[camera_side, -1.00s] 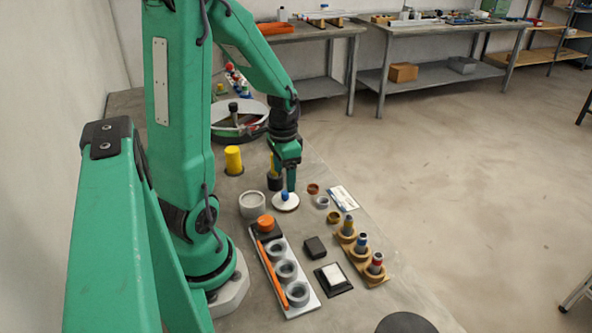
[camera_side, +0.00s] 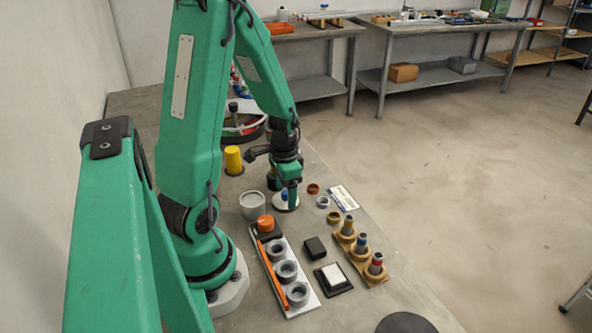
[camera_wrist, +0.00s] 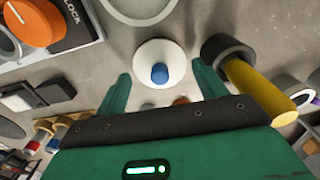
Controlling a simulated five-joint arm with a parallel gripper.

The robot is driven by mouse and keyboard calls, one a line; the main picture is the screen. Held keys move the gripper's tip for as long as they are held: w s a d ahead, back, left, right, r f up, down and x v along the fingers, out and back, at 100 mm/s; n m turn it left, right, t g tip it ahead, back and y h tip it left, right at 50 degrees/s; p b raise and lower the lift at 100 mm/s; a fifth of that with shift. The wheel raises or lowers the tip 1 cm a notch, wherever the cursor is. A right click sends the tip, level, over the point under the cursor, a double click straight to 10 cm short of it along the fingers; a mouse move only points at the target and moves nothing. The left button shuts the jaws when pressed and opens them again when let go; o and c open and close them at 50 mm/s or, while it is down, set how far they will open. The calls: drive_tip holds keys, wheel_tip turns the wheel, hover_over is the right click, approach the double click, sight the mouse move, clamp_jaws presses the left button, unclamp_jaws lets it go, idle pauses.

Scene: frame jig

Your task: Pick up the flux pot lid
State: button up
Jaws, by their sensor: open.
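The flux pot lid (camera_side: 280,207) is a white disc with a blue knob, lying on the bench. In the wrist view the lid (camera_wrist: 160,53) is centred ahead of my fingers, its blue knob between the two fingertips. My gripper (camera_wrist: 161,72) is open and empty, with one green finger on each side of the knob. In the side view my gripper (camera_side: 291,205) is right at the lid and hides part of it. I cannot tell whether a finger touches it. The pale grey pot (camera_side: 252,206) stands just left of the lid.
A yellow-handled tool in a dark ring (camera_wrist: 255,90) stands close to my right finger. A locking jig with an orange knob (camera_side: 265,223) and grey rings is nearer the camera. Small rings (camera_side: 323,202) and a wooden rack (camera_side: 361,250) lie to the right.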

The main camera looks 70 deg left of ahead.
drive_tip(key=shift+f, duration=0.65)
drive_tip(key=shift+c, duration=0.4)
drive_tip(key=c, duration=0.6)
